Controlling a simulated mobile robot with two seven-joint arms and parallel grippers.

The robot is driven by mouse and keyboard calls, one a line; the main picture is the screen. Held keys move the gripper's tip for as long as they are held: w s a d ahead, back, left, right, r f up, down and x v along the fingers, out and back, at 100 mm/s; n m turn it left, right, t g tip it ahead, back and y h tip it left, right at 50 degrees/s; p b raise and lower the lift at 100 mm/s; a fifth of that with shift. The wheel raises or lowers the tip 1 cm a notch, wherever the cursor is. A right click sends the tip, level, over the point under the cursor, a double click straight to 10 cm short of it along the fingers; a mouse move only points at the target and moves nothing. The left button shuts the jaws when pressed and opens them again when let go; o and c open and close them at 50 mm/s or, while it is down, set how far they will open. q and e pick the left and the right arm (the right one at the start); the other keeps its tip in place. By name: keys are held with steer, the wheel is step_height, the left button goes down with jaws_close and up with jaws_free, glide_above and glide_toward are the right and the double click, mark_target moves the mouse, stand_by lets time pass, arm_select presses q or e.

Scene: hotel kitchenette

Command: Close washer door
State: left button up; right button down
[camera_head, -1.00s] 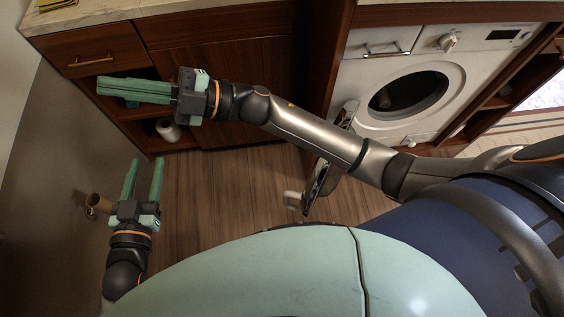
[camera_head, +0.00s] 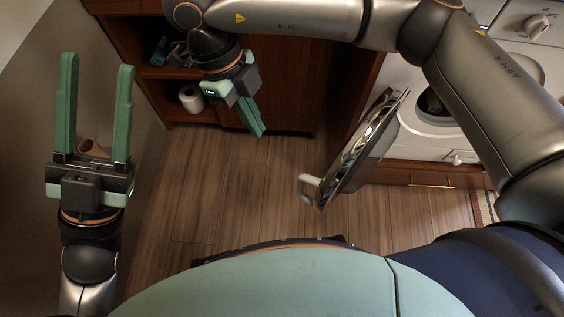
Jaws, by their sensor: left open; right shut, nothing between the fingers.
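The washer (camera_head: 398,150) stands at the right, white, set in the wooden cabinet. Its round door (camera_head: 372,135) is swung open, seen nearly edge-on, with a white handle (camera_head: 310,184) at its free lower-left end. The drum opening (camera_head: 432,103) is partly hidden by my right arm. My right gripper (camera_head: 258,133) is shut and empty, pointing down, left of the door and apart from it. My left gripper (camera_head: 95,108) is open and empty at the far left, its fingers pointing up, away from the door.
A paper roll (camera_head: 191,98) and a dark bottle (camera_head: 159,50) stand on the cabinet shelves. A brown cylindrical object (camera_head: 93,148) shows behind my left gripper's fingers. The wooden floor (camera_head: 240,190) between my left gripper and the door is clear.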

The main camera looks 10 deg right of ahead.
steer(key=s+d+f+b, duration=0.2)
steer(key=s+d+f, duration=0.2)
steer(key=f, duration=0.6)
steer(key=shift+s+d+b, duration=0.2)
steer(key=shift+d+b, duration=0.1)
steer(key=shift+d, duration=0.35)
steer(key=shift+s+f, duration=0.1)
